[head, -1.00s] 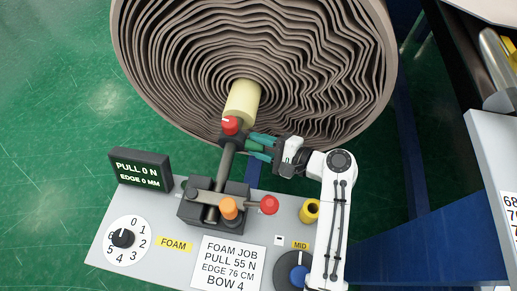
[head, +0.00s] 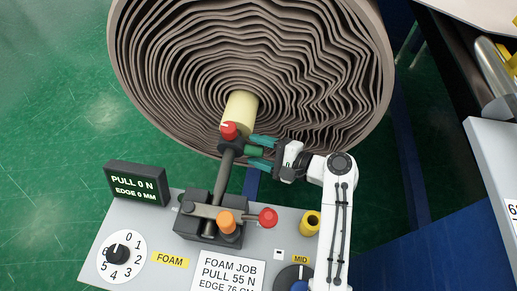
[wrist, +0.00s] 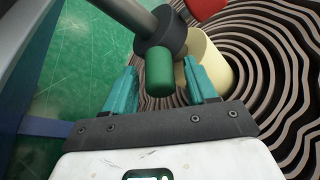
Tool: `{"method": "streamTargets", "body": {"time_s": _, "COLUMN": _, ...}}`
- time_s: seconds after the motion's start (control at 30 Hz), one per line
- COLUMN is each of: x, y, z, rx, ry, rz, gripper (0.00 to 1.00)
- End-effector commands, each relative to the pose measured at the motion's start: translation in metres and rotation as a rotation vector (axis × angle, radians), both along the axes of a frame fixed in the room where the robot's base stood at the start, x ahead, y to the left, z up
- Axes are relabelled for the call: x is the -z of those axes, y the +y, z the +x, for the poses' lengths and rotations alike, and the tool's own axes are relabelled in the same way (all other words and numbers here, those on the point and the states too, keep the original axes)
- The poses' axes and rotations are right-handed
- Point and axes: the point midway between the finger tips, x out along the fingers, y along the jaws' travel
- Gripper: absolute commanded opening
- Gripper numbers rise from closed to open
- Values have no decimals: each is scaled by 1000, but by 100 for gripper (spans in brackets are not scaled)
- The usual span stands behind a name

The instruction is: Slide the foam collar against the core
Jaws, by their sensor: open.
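The core (head: 240,108) is a pale yellow cylinder sticking out of the centre of the large wound roll (head: 165,65); the core also shows in the wrist view (wrist: 210,68). A dark ring, seemingly the collar, (wrist: 168,35) sits on a grey rod by the core's near end. I cannot tell whether they touch. A red knob (head: 229,130) is on top of the ring and a green handle (wrist: 159,73) sticks out from its side. My gripper (head: 262,152) is open, its teal fingers on either side of the green handle, with visible gaps in the wrist view (wrist: 161,88).
Below is a grey control panel with a lever block (head: 205,228), an orange knob (head: 228,221), a red ball knob (head: 267,217), a yellow cup (head: 310,222) and a dial (head: 119,256). A display (head: 137,183) reads PULL 0 N, EDGE 0 MM. Blue framework stands right.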

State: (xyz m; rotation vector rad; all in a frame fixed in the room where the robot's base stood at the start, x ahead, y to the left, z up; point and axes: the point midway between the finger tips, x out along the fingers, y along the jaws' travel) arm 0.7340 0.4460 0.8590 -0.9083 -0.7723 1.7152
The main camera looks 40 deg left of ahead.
Motion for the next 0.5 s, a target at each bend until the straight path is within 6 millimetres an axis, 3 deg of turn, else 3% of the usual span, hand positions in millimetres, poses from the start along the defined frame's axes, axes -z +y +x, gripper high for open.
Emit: {"method": "streamTargets", "body": {"time_s": 0.5, "x": -17, "y": -82, "z": 19, "rx": 5, "ry": 0, "rz": 0, "gripper": 57}}
